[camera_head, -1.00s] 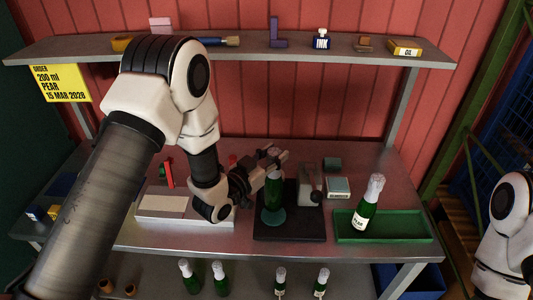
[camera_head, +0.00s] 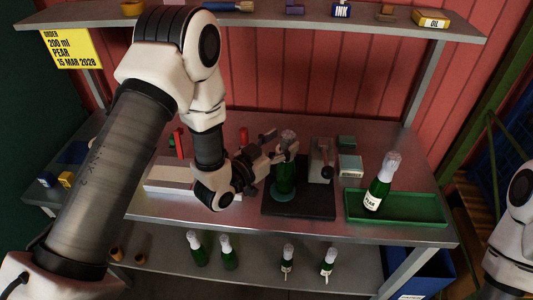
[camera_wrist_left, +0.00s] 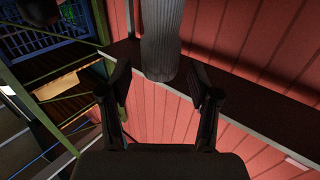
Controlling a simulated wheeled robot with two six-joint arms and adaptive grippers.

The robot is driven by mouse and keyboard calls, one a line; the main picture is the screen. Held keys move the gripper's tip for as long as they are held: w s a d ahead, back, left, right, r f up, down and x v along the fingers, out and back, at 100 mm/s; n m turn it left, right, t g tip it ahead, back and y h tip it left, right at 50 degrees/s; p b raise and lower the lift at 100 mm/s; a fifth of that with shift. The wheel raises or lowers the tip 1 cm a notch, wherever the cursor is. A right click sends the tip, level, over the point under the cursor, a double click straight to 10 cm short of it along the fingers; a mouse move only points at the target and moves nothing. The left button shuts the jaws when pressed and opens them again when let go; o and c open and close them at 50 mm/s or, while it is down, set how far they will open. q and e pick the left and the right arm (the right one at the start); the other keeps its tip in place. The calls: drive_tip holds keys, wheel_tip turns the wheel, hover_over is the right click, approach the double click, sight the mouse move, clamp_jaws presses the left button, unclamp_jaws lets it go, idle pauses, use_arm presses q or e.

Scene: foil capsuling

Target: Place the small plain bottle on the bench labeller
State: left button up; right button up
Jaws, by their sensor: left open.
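The small plain bottle (camera_head: 286,180), green with a silver foil top, stands upright on the round plate of the bench labeller (camera_head: 318,206). The labeller has a dark base and a grey head at its right. My left gripper (camera_head: 279,148) is open at the bottle's neck, its fingers apart near the foil. In the left wrist view a grey ribbed cylinder (camera_wrist_left: 160,42), apparently the foil top, stands beyond and between the open fingers (camera_wrist_left: 160,100). Part of the bottle is hidden behind the gripper. My right gripper is out of view.
A labelled PEAR bottle (camera_head: 381,185) stands in a green tray (camera_head: 410,209) at right. Several bottles stand on the lower shelf (camera_head: 260,262). The upper shelf (camera_head: 390,28) overhangs the back of the bench.

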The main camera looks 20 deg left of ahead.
use_arm(q)
drive_tip(key=b+v, duration=0.2)
drive_tip(key=v, duration=0.8)
drive_tip(key=s+f+n+g+y, duration=0.15)
drive_tip(key=s+f+g, duration=0.25)
drive_tip(key=f, duration=0.6)
drive_tip(key=s+f+g+y, duration=0.2)
drive_tip(key=s+f+g, duration=0.2)
drive_tip(key=f, duration=0.6)
drive_tip(key=s+a+f+n+g+y, duration=0.1)
drive_tip(key=s+f+g, duration=0.3)
drive_tip(key=s, duration=0.4)
drive_tip(key=s+a+f+n+g+y, duration=0.2)
drive_tip(key=s+f+g, duration=0.2)
drive_tip(key=s+f, duration=0.2)
drive_tip(key=shift+s+f+g, duration=0.35)
drive_tip(key=shift+s+g, duration=0.05)
drive_tip(key=shift+s, duration=0.8)
